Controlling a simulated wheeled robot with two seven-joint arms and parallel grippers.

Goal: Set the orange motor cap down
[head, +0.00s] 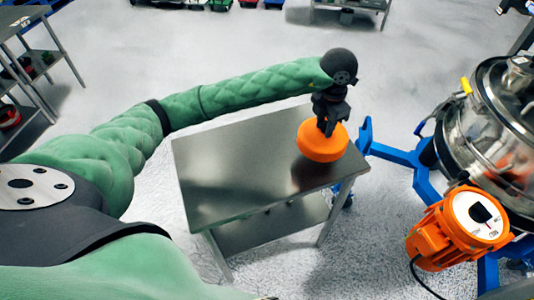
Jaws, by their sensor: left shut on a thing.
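The orange motor cap (322,146) is a round, smooth orange piece at the right end of a metal table (225,165). My left gripper (328,124) comes down on it from above and is shut on its top; the fingertips are partly hidden against the cap. The cap is at or just above the tabletop; I cannot tell whether it touches. My right gripper is not in view.
The sifter (500,100), a shiny steel drum on a blue frame (395,153), stands right of the table. Its orange motor (440,238) sticks out towards the front. The table's left and middle are clear. Shelving (40,45) stands at the far left.

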